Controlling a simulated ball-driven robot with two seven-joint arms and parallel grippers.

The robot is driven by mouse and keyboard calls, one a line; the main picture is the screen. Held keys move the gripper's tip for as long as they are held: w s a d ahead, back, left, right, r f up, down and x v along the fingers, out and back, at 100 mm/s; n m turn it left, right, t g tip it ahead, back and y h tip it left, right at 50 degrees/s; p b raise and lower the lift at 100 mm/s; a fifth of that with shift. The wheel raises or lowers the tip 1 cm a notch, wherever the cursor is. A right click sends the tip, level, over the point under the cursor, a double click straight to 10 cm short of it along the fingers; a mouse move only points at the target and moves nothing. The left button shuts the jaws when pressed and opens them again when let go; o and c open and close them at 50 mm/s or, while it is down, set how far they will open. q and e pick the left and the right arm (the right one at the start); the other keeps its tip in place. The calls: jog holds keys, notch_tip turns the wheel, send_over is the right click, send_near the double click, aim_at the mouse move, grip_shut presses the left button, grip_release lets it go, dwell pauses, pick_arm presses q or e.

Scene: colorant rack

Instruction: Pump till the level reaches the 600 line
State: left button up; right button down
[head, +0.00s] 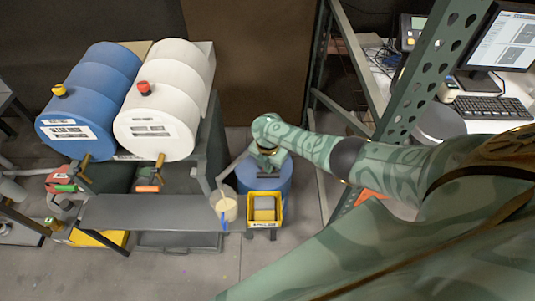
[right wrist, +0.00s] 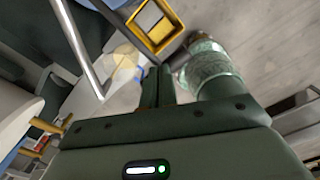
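A small round container (head: 224,206) with cream-coloured contents stands at the right end of the grey shelf. It also shows in the right wrist view (right wrist: 125,62). A blue mark is on its front; I cannot read a 600 line or the level. A grey metal tube (head: 234,166) slopes from beside my right gripper toward the container. It is large in the right wrist view (right wrist: 84,50). My right gripper (head: 267,170) is above a blue drum (head: 281,183), right of the container. Its fingers (right wrist: 158,84) look shut together; whatever lies under their tips is hidden. My left gripper is out of view.
A blue barrel (head: 92,88) and a white barrel (head: 180,80) lie on a rack at the left, with taps in front. A yellow bin (head: 264,222) stands in front of the blue drum. A green perforated post (head: 425,75) rises right. Open floor (head: 215,265) lies in front.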

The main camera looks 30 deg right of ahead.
jog(key=shift+f+b, duration=3.75)
jog(key=shift+f, duration=0.65)
notch_tip(320, 180, up, 15)
jog(key=p, duration=1.4)
jog(key=shift+f, duration=0.15)
notch_tip(320, 180, down, 14)
jog(key=f+b, duration=0.1)
jog(key=b, duration=1.2)
notch_tip(320, 180, up, 15)
jog(key=p, duration=1.3)
jog(key=shift+r+p, duration=0.1)
jog(key=shift+p, duration=0.3)
jog(key=shift+f, duration=0.2)
